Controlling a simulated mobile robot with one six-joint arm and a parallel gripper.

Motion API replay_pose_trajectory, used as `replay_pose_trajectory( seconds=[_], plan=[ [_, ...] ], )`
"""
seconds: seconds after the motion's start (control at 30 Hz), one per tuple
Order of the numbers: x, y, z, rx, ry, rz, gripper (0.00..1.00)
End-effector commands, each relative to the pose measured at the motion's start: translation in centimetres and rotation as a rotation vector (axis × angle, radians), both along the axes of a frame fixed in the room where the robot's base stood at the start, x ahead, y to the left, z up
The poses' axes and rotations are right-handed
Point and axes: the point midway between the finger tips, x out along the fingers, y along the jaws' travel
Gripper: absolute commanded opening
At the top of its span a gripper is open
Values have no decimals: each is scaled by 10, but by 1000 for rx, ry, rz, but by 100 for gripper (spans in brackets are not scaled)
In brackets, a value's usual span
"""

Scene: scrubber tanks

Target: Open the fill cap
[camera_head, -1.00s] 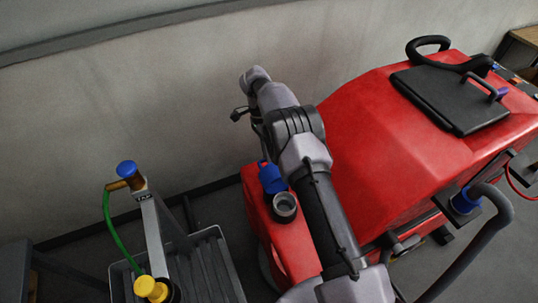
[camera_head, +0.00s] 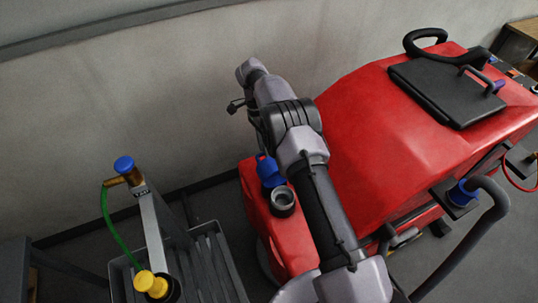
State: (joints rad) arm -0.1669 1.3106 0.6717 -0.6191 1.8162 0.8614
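The blue fill cap (camera_head: 269,171) is on the left end of the red scrubber machine (camera_head: 370,150). It stands tilted up beside the round dark filler neck (camera_head: 283,202), on its far side. The neck's mouth looks uncovered, with a dark inside. My arm crosses the middle of the view, just right of the neck, and its wrist bends over above the cap. The fingers of my gripper are hidden behind the arm, so I cannot see whether they touch the cap.
A pale wall (camera_head: 130,100) runs behind. A black lid (camera_head: 445,90) lies on the machine's top.

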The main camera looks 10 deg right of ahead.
Motion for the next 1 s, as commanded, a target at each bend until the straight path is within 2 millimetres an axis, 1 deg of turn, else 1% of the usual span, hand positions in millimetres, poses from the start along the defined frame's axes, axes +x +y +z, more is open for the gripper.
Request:
replay_pose_trajectory(
  seconds=[0.03,0.17,0.23,0.37,0.57,0.9,1.0],
  plan=[
    [1,0,10,0,-2,0,33],
    [0,0,36,1,-3,1,33],
    [-9,-1,33,0,2,2,33],
    [-25,-3,34,0,1,1,33],
    [-57,-8,37,1,1,1,33],
    [-125,-17,43,0,-1,0,33],
    [-142,-19,44,2,-1,1,33]
  ],
)
